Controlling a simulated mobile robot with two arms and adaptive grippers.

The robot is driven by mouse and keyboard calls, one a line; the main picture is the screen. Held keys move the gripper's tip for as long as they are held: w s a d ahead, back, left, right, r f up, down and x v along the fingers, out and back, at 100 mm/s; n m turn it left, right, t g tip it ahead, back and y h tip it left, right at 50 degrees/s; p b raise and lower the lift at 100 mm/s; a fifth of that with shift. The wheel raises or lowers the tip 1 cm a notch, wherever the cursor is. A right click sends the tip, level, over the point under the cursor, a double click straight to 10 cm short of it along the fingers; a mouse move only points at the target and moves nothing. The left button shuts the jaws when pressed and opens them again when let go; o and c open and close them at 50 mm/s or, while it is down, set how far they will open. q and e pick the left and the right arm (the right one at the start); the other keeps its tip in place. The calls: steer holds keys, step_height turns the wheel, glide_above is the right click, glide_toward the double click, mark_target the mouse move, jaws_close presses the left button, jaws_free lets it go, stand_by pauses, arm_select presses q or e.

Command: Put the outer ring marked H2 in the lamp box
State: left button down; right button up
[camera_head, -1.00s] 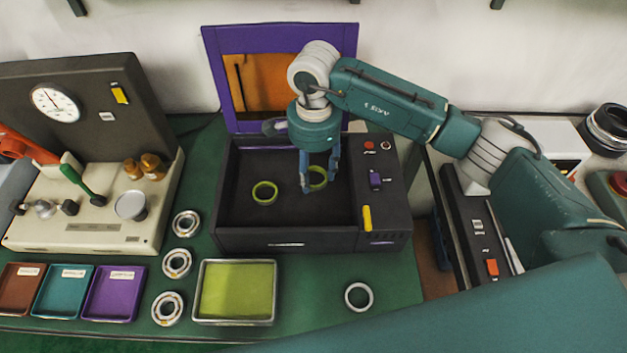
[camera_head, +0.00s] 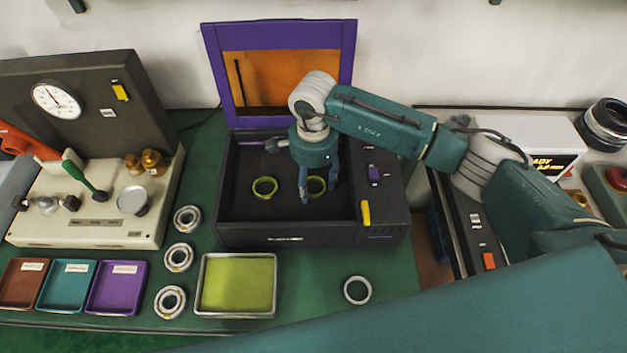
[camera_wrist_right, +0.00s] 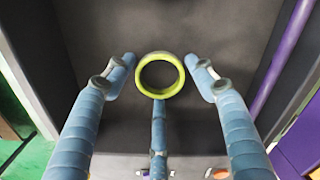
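The lamp box (camera_head: 290,237) is a dark, open-topped case with its purple-framed lid (camera_head: 213,70) raised. Two yellow-green rings lie inside it: a left ring (camera_head: 254,188) and a right ring (camera_head: 309,188). My right gripper (camera_head: 318,192) reaches down into the box around the right ring. In the right wrist view the gripper's (camera_wrist_right: 166,62) fingers are spread, with gaps between the two side fingers and the ring (camera_wrist_right: 140,76). The third finger's tip overlaps the ring's lower edge; contact is unclear. No H2 mark is readable. My left gripper is not visible.
A grey ring (camera_head: 347,291) lies in front of the box. Several bearings (camera_head: 178,257) stand left of a tray with a yellow-green floor (camera_head: 238,285). Small brown, teal and purple trays (camera_head: 117,288) and a gauge device (camera_head: 90,232) are at the left.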

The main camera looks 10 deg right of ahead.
mark_target(313, 185)
steer(key=shift+r, duration=0.1)
steer(key=shift+r+p, duration=0.25)
steer(key=shift+p, duration=0.1)
steer(key=shift+r+b, duration=1.7)
steer(key=shift+r, duration=4.15)
steer(key=shift+f, duration=0.1)
